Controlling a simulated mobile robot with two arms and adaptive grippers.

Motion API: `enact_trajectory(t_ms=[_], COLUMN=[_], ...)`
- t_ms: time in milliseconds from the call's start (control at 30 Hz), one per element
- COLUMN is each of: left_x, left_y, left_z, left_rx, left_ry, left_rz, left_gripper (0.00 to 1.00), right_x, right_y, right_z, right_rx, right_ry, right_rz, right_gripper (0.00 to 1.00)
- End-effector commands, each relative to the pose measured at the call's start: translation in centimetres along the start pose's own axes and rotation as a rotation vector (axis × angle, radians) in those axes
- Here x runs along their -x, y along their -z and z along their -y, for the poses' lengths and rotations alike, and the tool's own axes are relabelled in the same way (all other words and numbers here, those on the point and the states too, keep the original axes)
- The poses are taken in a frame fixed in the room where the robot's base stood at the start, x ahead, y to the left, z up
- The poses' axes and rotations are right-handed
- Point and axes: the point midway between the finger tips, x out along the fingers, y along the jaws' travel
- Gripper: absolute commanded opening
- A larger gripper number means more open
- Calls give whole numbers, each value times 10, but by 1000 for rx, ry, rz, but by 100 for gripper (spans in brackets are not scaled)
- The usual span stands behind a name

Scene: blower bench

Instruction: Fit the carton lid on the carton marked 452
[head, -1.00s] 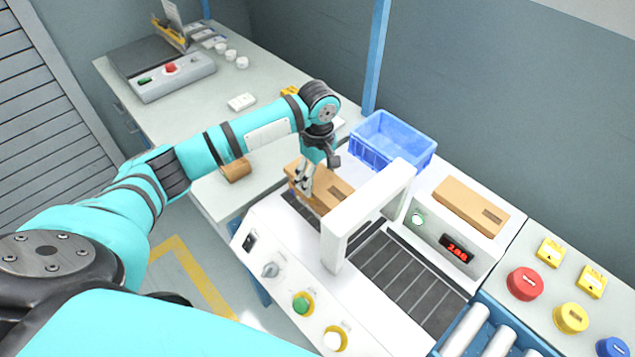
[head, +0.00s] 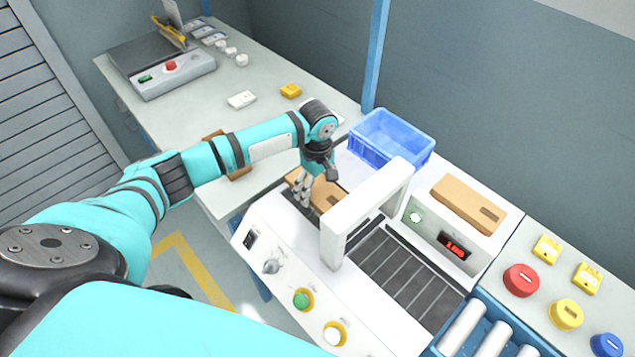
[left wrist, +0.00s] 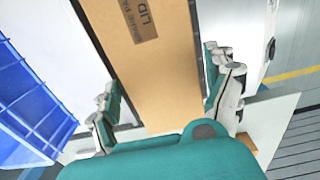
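The brown carton lid (left wrist: 165,75) lies between the fingers of my left gripper in the left wrist view, its dark label partly reading "LID". In the head view the lid (head: 327,196) is low over the belt, left of the white arch. Any carton beneath is hidden, so I cannot tell whether the lid touches one. Another brown box (head: 465,204) with a dark label lies on the machine's right housing. No marking 452 is readable. My right gripper is not in view.
The white arch (head: 372,205) stands over the belt (head: 410,280) close to my gripper. A blue crate (head: 392,138) stands behind. Rollers (head: 465,325) and coloured round pieces lie at right. A brown object is partly hidden behind my left arm.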

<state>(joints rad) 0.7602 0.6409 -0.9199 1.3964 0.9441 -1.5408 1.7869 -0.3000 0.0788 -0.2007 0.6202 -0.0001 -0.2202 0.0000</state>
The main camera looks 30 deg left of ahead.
Motion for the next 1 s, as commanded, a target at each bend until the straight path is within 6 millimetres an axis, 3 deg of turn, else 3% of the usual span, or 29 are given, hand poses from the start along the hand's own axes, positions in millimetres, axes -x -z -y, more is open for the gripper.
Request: enact_trajectory(t_ms=[467, 1000], left_x=[8, 115], left_y=[1, 0], left_z=[-1, -1], left_rx=[0, 1], left_ry=[-3, -3], left_rz=[-1, 1], left_gripper=[98, 98], right_x=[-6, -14], right_y=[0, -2], right_z=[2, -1], right_rx=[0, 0], right_ry=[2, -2], right_rz=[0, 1], right_gripper=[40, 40])
